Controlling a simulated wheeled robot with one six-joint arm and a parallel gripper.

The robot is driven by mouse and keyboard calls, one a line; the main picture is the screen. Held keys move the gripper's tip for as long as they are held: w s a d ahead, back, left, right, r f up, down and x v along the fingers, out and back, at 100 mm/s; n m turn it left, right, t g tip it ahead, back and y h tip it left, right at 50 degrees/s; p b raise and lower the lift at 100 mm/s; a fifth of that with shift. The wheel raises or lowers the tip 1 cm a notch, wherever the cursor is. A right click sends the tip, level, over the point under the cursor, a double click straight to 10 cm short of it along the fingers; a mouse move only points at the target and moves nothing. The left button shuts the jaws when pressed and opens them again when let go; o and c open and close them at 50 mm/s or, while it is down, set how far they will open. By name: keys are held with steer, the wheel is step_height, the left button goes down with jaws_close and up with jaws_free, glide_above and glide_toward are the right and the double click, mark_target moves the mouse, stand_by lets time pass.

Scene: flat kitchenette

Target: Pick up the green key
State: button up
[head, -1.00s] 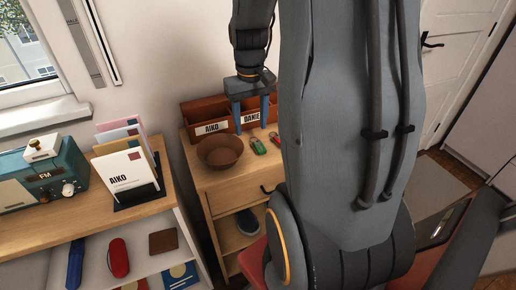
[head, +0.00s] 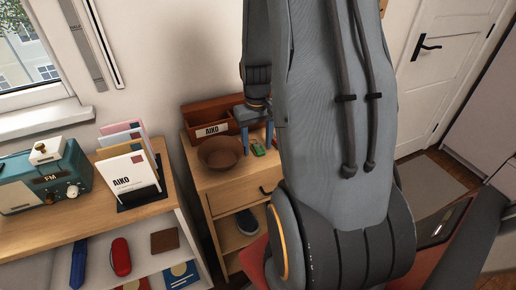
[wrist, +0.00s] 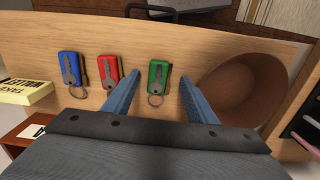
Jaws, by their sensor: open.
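The green key (wrist: 158,77) lies on the wooden cabinet top, a grey key and ring on a green fob. In the wrist view it sits between my gripper's two blue fingers, nearer the left one. My gripper (wrist: 155,80) is open and empty above it. In the head view, my gripper (head: 257,138) points down over the cabinet, and the green key (head: 258,148) shows beside its fingers. A red key (wrist: 110,74) and a blue key (wrist: 71,70) lie to the left in the wrist view.
A brown bowl (head: 220,153) stands beside the green key. A yellow box (wrist: 25,92) is at the left in the wrist view. The shelf with the radio (head: 45,178) stands left of the cabinet.

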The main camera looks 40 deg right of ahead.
steer(key=c, duration=1.1)
steer(key=shift+c, duration=0.2)
